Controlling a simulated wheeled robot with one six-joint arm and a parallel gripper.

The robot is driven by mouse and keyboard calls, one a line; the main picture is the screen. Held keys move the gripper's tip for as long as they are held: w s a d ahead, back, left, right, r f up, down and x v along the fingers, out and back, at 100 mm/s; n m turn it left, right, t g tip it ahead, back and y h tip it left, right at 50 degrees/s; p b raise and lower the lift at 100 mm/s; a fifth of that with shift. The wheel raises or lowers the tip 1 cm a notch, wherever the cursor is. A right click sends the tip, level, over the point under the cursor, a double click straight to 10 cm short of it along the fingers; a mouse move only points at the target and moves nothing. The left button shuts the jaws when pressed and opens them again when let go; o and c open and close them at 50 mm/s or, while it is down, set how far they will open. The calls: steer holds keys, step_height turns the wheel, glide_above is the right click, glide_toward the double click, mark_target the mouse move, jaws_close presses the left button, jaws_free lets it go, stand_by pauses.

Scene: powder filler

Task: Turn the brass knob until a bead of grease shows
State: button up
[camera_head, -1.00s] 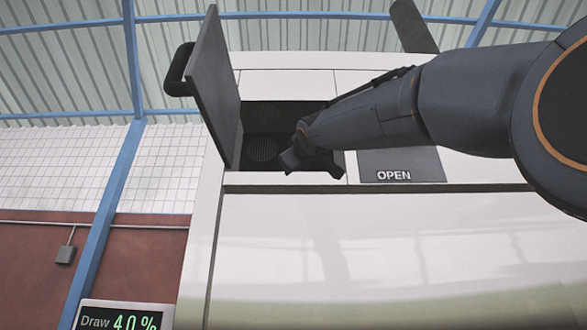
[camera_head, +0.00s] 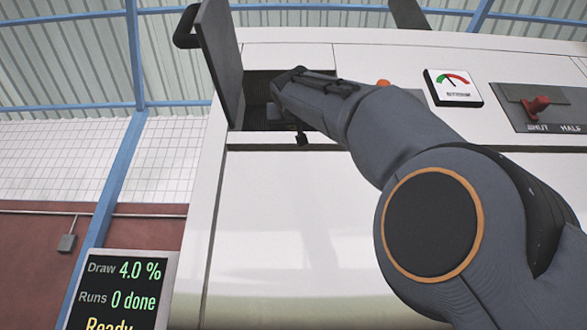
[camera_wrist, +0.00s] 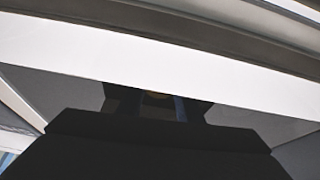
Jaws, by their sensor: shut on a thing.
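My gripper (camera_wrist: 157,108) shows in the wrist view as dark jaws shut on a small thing. Only a small yellowish patch (camera_wrist: 156,95) of that thing shows between the jaws, and it looks like the brass knob. Most of it is hidden by my gripper. In the head view my arm reaches into the dark open compartment (camera_head: 262,84) of the white machine, and the jaw tips are hidden there. No bead of grease can be made out in either view.
A grey door (camera_head: 219,52) stands open at the compartment's left. A gauge (camera_head: 453,87) and a red lever (camera_head: 537,104) on a grey plate are to the right. A display (camera_head: 122,290) at lower left reads Draw 4.0 %, Runs 0 done, Ready. A pale edge (camera_wrist: 130,70) crosses the wrist view.

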steer(key=m+h+p, duration=0.1)
steer(key=m+h, duration=0.1)
steer(key=m, duration=0.2)
steer(key=m+g+h+p, duration=0.1)
steer(key=m, duration=0.2)
steer(key=shift+a+r+m+h, duration=0.1)
steer(key=shift+r+m+h, duration=0.05)
steer(key=shift+m+h, duration=0.25)
steer(key=shift+m+g+h+p, duration=0.7)
steer(key=shift+m+p, duration=0.5)
steer(key=shift+m, duration=0.8)
steer(key=o, duration=0.8)
steer(key=shift+c, duration=0.2)
steer(key=b+v, duration=0.1)
steer(key=v, duration=0.1)
steer(key=b+v, duration=0.1)
steer(key=v, duration=0.1)
steer(key=b+v, duration=0.2)
steer(key=shift+s+a+f, duration=0.1)
steer(key=shift+s+f, duration=0.15)
steer(key=shift+f, duration=0.1)
steer(key=shift+s+a+m, duration=0.15)
steer(key=shift+s+m, duration=0.15)
steer(key=shift+s, duration=0.25)
steer(key=shift+s+f, duration=0.1)
